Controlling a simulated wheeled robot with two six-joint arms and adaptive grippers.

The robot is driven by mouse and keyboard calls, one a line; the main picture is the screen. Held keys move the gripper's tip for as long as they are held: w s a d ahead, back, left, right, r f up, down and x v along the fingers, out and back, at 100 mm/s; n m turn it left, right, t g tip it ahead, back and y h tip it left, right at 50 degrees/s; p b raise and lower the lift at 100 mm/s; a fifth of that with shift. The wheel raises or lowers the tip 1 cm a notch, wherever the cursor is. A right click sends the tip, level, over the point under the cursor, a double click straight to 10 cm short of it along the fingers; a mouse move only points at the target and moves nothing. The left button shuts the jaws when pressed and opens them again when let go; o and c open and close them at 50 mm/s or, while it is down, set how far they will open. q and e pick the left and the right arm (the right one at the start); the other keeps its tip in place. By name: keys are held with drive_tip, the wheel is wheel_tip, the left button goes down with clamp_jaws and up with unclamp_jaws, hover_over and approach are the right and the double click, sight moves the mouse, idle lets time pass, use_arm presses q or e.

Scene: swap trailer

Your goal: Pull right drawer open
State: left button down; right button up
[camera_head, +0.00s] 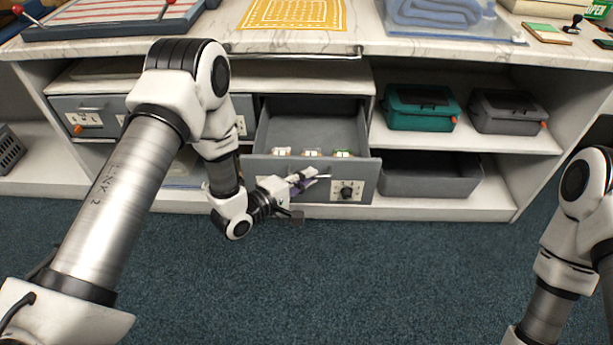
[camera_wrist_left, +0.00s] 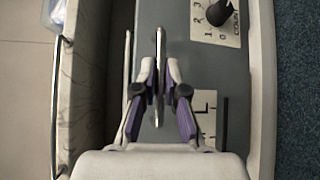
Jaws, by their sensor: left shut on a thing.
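The right drawer (camera_head: 352,166) is a grey drawer under the counter, pulled out so that its inside shows. Three small items (camera_head: 312,153) lie inside near its front. My left gripper (camera_head: 311,178) is at the drawer's front, shut on its handle. In the left wrist view my left gripper (camera_wrist_left: 158,78) has its purple-sided fingers closed around the thin metal handle (camera_wrist_left: 160,48). A dial (camera_head: 347,190) on a pale card is on the drawer front, and the dial (camera_wrist_left: 218,13) also shows in the left wrist view. My right gripper is out of view.
The left drawer (camera_head: 88,117) is shut, partly behind my left arm. A marble counter (camera_head: 400,45) with a metal rail (camera_head: 290,55) overhangs the drawers. A teal case (camera_head: 421,108), a dark case (camera_head: 508,112) and a grey bin (camera_head: 430,175) stand to the right. The carpet in front is clear.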

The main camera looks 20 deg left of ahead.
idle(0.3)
use_arm(q)
drive_tip(key=c, duration=1.2)
unclamp_jaws()
drive_tip(key=shift+s, duration=0.1)
drive_tip(key=v, duration=1.2)
drive_tip(key=shift+f, duration=0.1)
